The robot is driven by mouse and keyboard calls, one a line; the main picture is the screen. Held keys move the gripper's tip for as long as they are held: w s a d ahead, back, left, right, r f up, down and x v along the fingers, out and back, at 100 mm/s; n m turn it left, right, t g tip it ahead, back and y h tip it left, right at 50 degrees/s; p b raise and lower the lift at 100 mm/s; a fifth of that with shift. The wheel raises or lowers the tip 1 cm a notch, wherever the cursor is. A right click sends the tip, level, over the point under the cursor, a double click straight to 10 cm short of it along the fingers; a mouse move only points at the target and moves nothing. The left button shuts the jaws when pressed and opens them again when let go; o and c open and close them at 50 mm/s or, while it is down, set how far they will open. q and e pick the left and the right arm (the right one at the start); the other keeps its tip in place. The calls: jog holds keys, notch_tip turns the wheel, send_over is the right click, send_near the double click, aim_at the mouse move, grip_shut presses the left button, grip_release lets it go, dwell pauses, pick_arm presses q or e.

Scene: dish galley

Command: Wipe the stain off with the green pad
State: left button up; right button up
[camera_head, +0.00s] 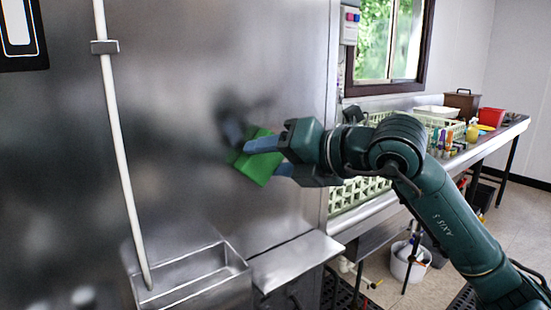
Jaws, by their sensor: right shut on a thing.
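The green pad (252,168) is held up against or very close to the large steel panel (190,60); I cannot tell whether it touches. My right gripper (266,158) reaches in from the right and is shut on the pad, with its blue-grey fingers on either side. Dark blurry patches show on the steel just above and left of the pad. They look at least partly like reflections of my gripper, and I cannot clearly make out a stain. My left gripper is out of view.
A white pipe (112,110) runs down the panel at left into a steel trough (195,275). A steel ledge (295,258) juts out below the pad. At right, a counter (490,140) carries a pale crate, bottles and a red container (491,117). A white bucket (408,262) stands underneath.

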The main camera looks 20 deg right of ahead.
aim_at(283, 158)
jog(key=d, duration=0.1)
jog(key=w+d, duration=0.1)
jog(key=d+b, duration=0.1)
jog(key=d, duration=0.1)
jog(key=shift+w+r, duration=0.2)
jog(key=shift+r, duration=0.2)
jog(key=s+b, duration=0.1)
jog(key=s+d, duration=0.1)
jog(key=s, duration=0.1)
jog(key=shift+s+d+f+b, duration=0.1)
jog(key=shift+s+f+b, duration=0.05)
jog(key=shift+s+b, duration=0.2)
jog(key=shift+s+d+b, duration=0.2)
jog(key=shift+s, duration=0.3)
jog(key=shift+s+d+b, duration=0.15)
jog(key=shift+s+b, duration=0.05)
jog(key=shift+s, duration=0.3)
